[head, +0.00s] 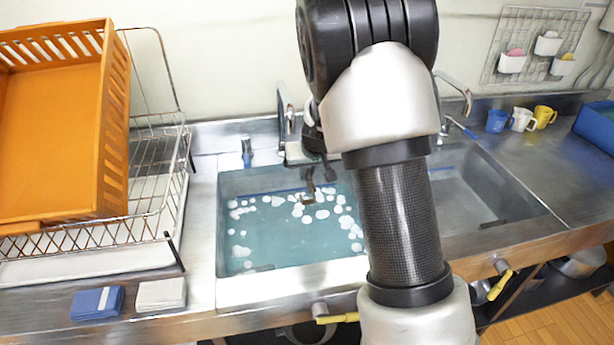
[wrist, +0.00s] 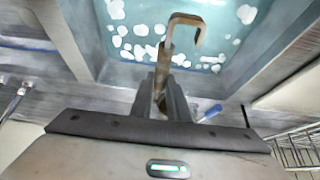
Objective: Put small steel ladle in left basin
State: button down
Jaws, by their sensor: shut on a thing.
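The small steel ladle (wrist: 187,20) is held in my gripper (wrist: 170,88). In the wrist view its hooked end sticks out past the fingers, over foamy water. The part between the fingers is mostly hidden. In the head view, the ladle (head: 308,190) hangs small and dark below my gripper (head: 318,172), over the back right part of the left basin. The left basin (head: 237,184) holds blue-green water with white foam patches. The ladle looks above the water, but I cannot tell how high.
The empty-looking right basin (head: 510,190) lies beyond my arm. An orange crate (head: 115,120) sits on a wire dish rack (head: 150,225) at left. A blue sponge (head: 97,302) and a white cloth (head: 160,294) lie at the front. Faucets (head: 285,105) stand behind the basins. Mugs (head: 522,119) stand at right.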

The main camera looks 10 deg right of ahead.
notch_tip(320, 180, down, 6)
jog(key=b, duration=0.4)
jog(key=shift+r, duration=0.15)
jog(key=c, duration=1.6)
grip_release()
jog(key=shift+r, duration=0.1)
jog(key=p+v, duration=0.3)
jog(key=v, duration=1.4)
jog(key=shift+s+r+p, duration=0.1)
jog(key=shift+r+p, duration=0.05)
jog(key=shift+p, duration=0.15)
